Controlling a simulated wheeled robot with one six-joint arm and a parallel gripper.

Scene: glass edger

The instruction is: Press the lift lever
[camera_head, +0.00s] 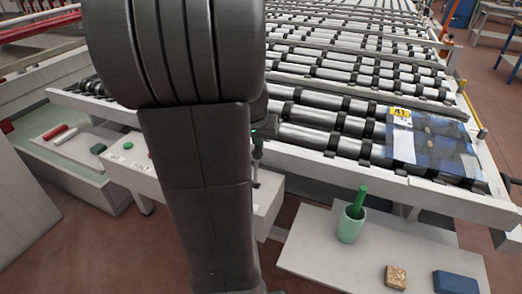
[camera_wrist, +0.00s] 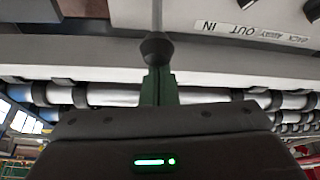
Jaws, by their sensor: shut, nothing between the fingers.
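The lift lever shows in the wrist view as a black ball knob (camera_wrist: 156,48) on a thin rod, which meets the pale control panel (camera_wrist: 215,20). My gripper (camera_wrist: 158,75) has its green fingers shut, with nothing between them. Its tips are right at the knob and appear to overlap it; I cannot tell whether they touch. In the head view, my dark arm hides most of the gripper (camera_head: 267,128). Part of a thin lever (camera_head: 257,165) shows beside the arm, over the right end of the panel (camera_head: 267,205).
A white shelf (camera_head: 325,262) at lower right holds a green cup (camera_head: 350,227), a brown block (camera_head: 395,277) and a blue block (camera_head: 455,283).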

